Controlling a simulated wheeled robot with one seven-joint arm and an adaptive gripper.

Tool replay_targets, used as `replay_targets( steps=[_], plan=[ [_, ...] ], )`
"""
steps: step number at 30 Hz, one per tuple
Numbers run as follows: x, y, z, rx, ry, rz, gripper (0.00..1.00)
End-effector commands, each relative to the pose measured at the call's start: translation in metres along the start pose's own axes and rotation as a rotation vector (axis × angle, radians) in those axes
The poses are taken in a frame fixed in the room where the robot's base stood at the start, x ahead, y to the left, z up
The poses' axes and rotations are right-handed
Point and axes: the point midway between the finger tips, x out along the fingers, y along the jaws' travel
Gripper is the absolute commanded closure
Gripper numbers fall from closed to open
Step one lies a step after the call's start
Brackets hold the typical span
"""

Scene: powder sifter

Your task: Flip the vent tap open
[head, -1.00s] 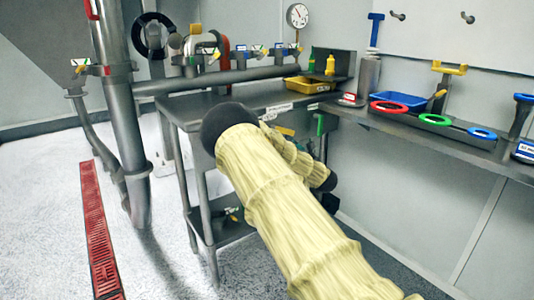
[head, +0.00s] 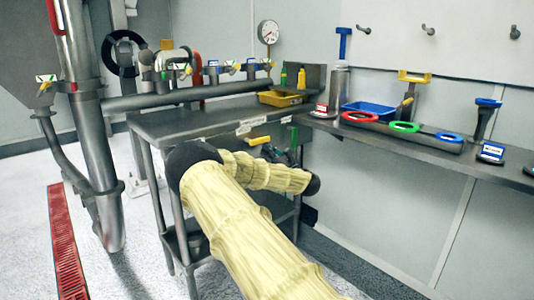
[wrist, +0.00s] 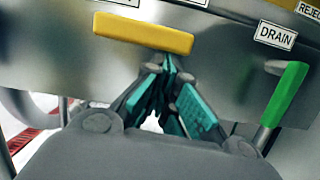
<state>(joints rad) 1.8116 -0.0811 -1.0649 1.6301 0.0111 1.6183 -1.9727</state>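Several small taps with coloured handles and tags (head: 212,68) line the horizontal pipe behind the steel table. Their tags are too small to read, so I cannot tell which is the vent tap. My gripper (wrist: 168,68) has teal pads whose tips come together, with nothing visible between them. In the wrist view it is just below a yellow bar handle (wrist: 143,33) on the table's front; I cannot tell if they touch. A green lever (wrist: 285,94) hangs under a DRAIN label (wrist: 276,35) to the right.
The steel table (head: 190,120) carries a yellow tray (head: 280,98) and bottles. A wall shelf (head: 430,150) at right holds a blue tray (head: 372,108), coloured rings and tools. A gauge (head: 268,32) stands behind. A thick vertical pipe (head: 90,130) and red floor grate (head: 65,245) are at left.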

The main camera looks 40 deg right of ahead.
Motion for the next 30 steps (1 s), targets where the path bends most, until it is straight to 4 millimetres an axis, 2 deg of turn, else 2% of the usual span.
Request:
replay_targets(
  steps=[11, 21, 23, 30],
  plan=[
    [-0.001, 0.0, -0.005, 0.0, 0.0, 0.0, 1.0],
    [-0.009, 0.0, -0.046, 0.001, 0.002, 0.003, 1.0],
    [-0.016, -0.001, -0.039, 0.001, 0.002, 0.0, 1.0],
    [-0.054, -0.001, -0.039, 0.001, 0.003, 0.001, 1.0]
  ],
)
